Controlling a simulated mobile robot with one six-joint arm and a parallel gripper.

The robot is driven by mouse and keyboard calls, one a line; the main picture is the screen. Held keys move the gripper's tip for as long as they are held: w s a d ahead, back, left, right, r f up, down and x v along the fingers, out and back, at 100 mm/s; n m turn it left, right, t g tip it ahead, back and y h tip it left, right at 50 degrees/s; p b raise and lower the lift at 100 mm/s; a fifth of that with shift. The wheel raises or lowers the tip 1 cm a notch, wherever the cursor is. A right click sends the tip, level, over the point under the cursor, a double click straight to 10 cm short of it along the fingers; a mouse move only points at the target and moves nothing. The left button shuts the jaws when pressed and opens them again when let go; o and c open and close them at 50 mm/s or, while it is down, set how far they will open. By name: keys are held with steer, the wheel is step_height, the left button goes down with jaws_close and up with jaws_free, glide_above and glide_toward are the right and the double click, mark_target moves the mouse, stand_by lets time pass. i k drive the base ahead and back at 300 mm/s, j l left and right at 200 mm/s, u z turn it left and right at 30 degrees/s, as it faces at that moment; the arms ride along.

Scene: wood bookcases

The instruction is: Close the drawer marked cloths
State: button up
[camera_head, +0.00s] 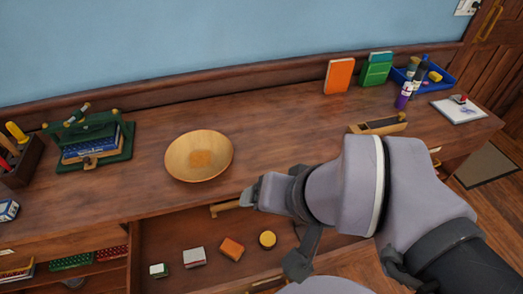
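An open drawer (215,272) is pulled out below the wooden worktop, at the bottom centre. Several small blocks and a yellow round piece (267,239) lie inside it. No readable "cloths" mark shows, so I cannot tell which drawer this is. My gripper (262,194) reaches in from the right, above the back of the open drawer and near the worktop's front edge. I see nothing held in it. A dark grey part of my arm (298,263) hangs over the drawer's right side. My arm hides the right part of the drawer, and the finger gap is unclear.
A wooden bowl (182,158) stands on the worktop (275,125). A green rack with books (90,142) is at left. An orange book (339,76), a green book (376,72) and a blue tray (443,82) stand at back right. Pigeonholes with small items are at lower left.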

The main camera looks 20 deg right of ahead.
mark_target(157, 240)
steer(key=k, duration=0.55)
steer(key=k+j+z, duration=0.25)
steer(key=j+z, duration=0.15)
steer(key=z, duration=0.15)
